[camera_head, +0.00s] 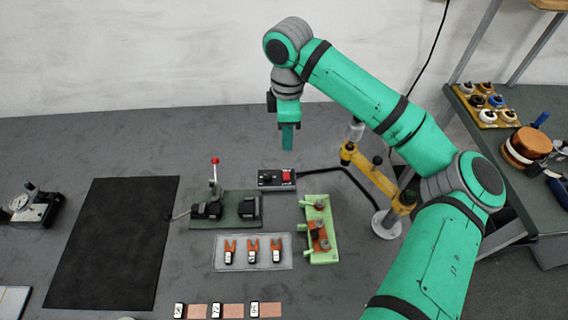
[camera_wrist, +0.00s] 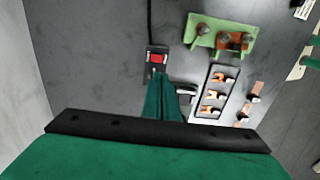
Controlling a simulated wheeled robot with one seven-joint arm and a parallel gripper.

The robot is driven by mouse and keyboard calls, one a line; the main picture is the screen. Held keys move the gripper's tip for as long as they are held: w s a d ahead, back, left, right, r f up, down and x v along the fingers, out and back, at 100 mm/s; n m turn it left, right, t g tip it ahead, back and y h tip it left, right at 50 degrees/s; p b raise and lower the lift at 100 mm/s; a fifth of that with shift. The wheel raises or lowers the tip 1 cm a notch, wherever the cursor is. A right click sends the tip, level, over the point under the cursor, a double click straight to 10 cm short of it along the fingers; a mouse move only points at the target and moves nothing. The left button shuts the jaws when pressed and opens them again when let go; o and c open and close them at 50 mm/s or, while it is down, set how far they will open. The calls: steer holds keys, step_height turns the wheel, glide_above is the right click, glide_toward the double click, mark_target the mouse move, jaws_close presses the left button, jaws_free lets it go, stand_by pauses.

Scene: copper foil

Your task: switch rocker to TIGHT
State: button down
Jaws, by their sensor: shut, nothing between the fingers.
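A small dark control box (camera_head: 266,186) lies on the grey table near the middle, with a red rocker (camera_head: 287,176) on its right part and a dark knob on its left. The box also shows in the wrist view (camera_wrist: 150,71), with the red rocker (camera_wrist: 158,59) just beyond my fingertips. The rocker's markings and tilt are too small to read. My gripper (camera_head: 288,148) is shut and empty, pointing down above and a little behind the box, apart from it. In the wrist view my gripper (camera_wrist: 161,78) partly hides the box's near end.
A green fixture (camera_head: 320,210) stands right of the box. A dark clamp device with a red-knobbed lever (camera_head: 215,170) stands left. A clear tray (camera_head: 222,262) with copper pieces lies in front. A yellow stand (camera_head: 372,172) is to the right. A black mat (camera_head: 112,240) lies left.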

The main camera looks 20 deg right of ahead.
steer(key=shift+w, duration=0.1)
steer(key=shift+w+d+r, duration=0.15)
steer(key=shift+w+r, duration=0.05)
steer(key=shift+w, duration=0.4)
stand_by(0.3)
step_height(320, 180, up, 14)
steer(key=w, duration=0.2)
steer(key=shift+d, duration=0.3)
steer(key=shift+w+f, duration=0.1)
steer(key=shift+w, duration=0.05)
stand_by(0.3)
